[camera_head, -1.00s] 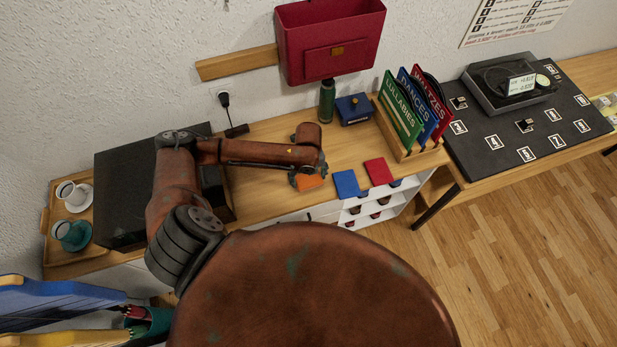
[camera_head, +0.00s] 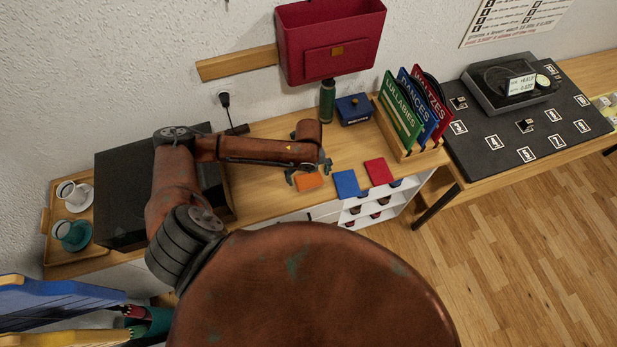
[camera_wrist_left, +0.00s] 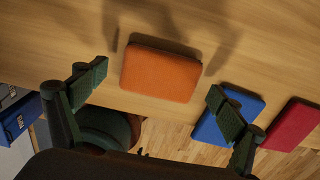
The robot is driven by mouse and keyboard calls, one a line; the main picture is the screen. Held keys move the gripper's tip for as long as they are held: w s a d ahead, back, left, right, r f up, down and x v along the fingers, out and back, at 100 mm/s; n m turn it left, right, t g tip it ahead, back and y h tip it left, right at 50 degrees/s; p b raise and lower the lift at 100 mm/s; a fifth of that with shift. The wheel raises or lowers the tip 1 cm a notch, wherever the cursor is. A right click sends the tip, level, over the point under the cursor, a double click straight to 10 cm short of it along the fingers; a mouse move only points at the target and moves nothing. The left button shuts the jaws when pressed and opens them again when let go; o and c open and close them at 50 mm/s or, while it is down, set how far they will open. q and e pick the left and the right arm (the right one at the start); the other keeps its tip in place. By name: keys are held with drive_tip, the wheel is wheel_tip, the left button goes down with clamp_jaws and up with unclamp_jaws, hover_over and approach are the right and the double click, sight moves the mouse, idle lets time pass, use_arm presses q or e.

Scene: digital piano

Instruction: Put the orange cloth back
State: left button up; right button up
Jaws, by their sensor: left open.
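The orange cloth (camera_head: 308,182) is a folded, flat rectangle on the wooden desktop near its front edge, left of a blue cloth (camera_head: 346,184) and a red cloth (camera_head: 379,171). My left gripper (camera_head: 309,172) is over the orange cloth with its fingers spread wide. In the left wrist view the orange cloth (camera_wrist_left: 160,74) lies between the open fingers (camera_wrist_left: 157,82), with a gap on each side and nothing gripped. The blue cloth (camera_wrist_left: 229,115) and red cloth (camera_wrist_left: 293,126) also show there. My right gripper is not in view.
A green bottle (camera_head: 327,101) and a blue box (camera_head: 353,109) stand behind the gripper. A rack of record sleeves (camera_head: 411,112) stands to the right. A black box (camera_head: 125,200) and a cup tray (camera_head: 52,246) are at the left. White cubbies (camera_head: 375,210) sit below the front edge.

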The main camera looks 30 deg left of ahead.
sight(309, 179)
use_arm(q)
wheel_tip(309, 179, up, 10)
drive_tip(key=shift+r+p, duration=0.25)
drive_tip(key=shift+p, duration=0.05)
drive_tip(key=shift+d, duration=0.1)
